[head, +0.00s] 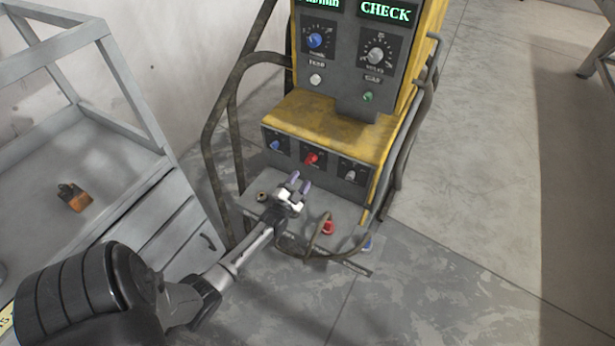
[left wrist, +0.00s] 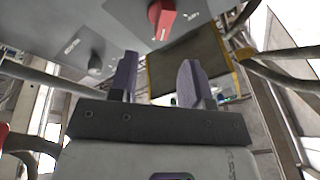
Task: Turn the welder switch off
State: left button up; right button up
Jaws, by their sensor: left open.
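The yellow and dark grey welder (head: 330,125) stands upright in the head view. A red switch (head: 311,158) sits in the middle of its lower front panel, between a blue knob (head: 276,145) and a grey knob (head: 350,175). My left gripper (head: 300,181) is open and empty, with purple fingers, just below and in front of the red switch. In the left wrist view the red switch (left wrist: 160,20) shows beyond the fingertips, in line with the gap between the fingers (left wrist: 160,72); they look apart from it. The panel labels are too small to read. My right gripper is not visible.
A red plug (head: 328,227) with a cable and a blue plug (head: 366,245) are on the welder's lower front. Bent pipes (head: 237,150) flank the welder. A grey cabinet (head: 150,195) with an orange-brown item (head: 74,198) stands left.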

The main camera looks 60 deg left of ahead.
aim_at(308, 162)
pick_arm(q)
jog(key=shift+y, duration=0.5)
jog(key=shift+a+f+b+x, duration=0.2)
jog(key=shift+b+x, duration=0.45)
jog(key=shift+x, duration=0.6)
jog(key=shift+a+f+b+x, duration=0.1)
jog(key=shift+f+b+x, duration=0.1)
jog(key=shift+b+x, duration=0.75)
jog(key=shift+a+f+b+x, duration=0.2)
jog(key=shift+b+x, duration=0.15)
jog(key=shift+x, duration=1.15)
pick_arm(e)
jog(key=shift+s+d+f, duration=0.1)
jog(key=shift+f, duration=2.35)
pick_arm(q)
jog(key=shift+s, duration=0.1)
grip_shut()
